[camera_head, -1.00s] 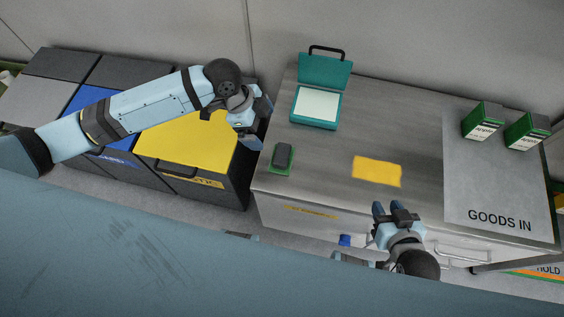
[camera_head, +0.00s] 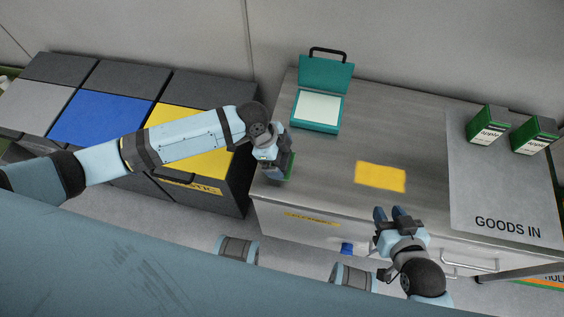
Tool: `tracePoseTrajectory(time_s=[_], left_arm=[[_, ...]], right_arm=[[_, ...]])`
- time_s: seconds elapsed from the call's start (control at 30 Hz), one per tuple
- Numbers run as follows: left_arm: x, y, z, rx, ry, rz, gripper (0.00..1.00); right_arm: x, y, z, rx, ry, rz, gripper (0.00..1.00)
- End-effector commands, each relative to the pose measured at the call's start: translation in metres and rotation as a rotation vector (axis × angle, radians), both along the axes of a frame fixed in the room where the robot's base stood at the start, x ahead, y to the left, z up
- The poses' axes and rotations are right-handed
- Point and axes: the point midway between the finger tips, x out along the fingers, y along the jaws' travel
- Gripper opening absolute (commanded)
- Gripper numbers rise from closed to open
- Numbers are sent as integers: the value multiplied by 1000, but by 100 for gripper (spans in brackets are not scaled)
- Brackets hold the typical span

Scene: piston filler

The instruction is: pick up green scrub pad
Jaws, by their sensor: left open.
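The green scrub pad (camera_head: 290,168), with a dark grey upper part, lies near the left end of the grey counter. It is mostly hidden by my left gripper (camera_head: 279,170), and only a green edge and some dark grey show. My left gripper is open and sits right at the pad, its fingers pointing down. I cannot tell whether they touch it. My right gripper (camera_head: 389,212) is open and empty at the counter's front edge.
A yellow cloth (camera_head: 380,176) lies flat mid-counter (camera_head: 400,125). An open teal case (camera_head: 317,110) stands behind the pad. Two green-and-white boxes (camera_head: 487,125) (camera_head: 535,135) stand on the GOODS IN mat (camera_head: 490,190). Bins with grey, blue (camera_head: 100,118) and yellow (camera_head: 205,162) lids stand left.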

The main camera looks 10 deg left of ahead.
Motion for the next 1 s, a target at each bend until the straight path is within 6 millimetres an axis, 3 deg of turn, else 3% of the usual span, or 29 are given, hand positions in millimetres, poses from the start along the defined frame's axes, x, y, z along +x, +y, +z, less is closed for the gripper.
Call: tracePoseTrajectory(time_s=[0.1,0.3,0.53,0.83,1.0], left_arm=[[0,-5,-12,0,-1,0,100],[1,-5,-12,1,-2,1,100],[0,-5,-12,1,-2,1,52],[1,-5,-10,0,-2,0,52],[1,-5,2,0,-4,-1,52]], right_arm=[[1,1,4,6,-12,1,36],[1,1,5,7,-13,2,36],[1,1,3,6,-9,2,36],[1,1,3,6,-9,2,36],[1,0,5,4,-7,2,36]])
